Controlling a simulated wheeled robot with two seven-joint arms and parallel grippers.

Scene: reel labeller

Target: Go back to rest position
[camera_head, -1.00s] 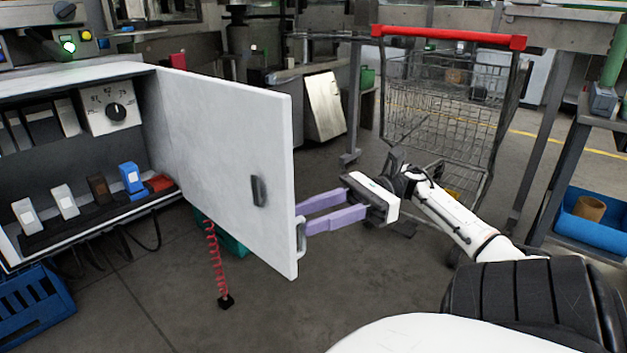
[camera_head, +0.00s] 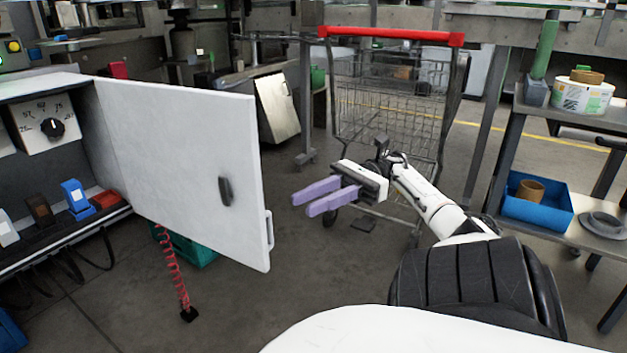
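My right gripper (camera_head: 318,199) shows in the middle of the head view, with two purple fingers pointing left. The fingers are apart, with nothing between them. The white cabinet door (camera_head: 180,160) stands open to the left of the gripper. Its dark handle (camera_head: 226,191) is on the door's face and a light handle (camera_head: 269,229) is at its edge. A gap of floor shows between the fingertips and the door. My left gripper is not in view.
The open cabinet holds a dial (camera_head: 52,128) and several coloured switches, one of them blue (camera_head: 75,195). A shopping cart (camera_head: 390,110) stands behind my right gripper. A shelf at right carries a blue bin (camera_head: 537,212) and a white reel (camera_head: 582,96).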

